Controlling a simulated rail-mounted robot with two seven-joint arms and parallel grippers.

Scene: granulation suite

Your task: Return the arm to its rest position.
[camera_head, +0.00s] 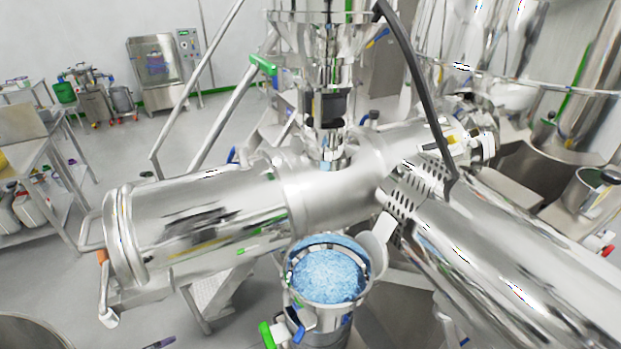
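Neither of my grippers shows in the head view, and I cannot make out either arm. A large polished steel machine fills the middle. Its horizontal cylinder (215,215) runs from the left toward the centre, and a second long cylinder (520,270) slopes down to the right. Below the centre, an open round vessel (287,290) holds pale blue granular material (327,274). Green and blue handles (267,334) sit at its lower left side.
A vertical feed column (330,75) stands above the cylinder, with a black hose (412,75) curving to its right. A steel table (25,150) is at the left. A cabinet (155,75) and wheeled equipment (90,95) stand at the back. Grey floor (130,150) is open between them.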

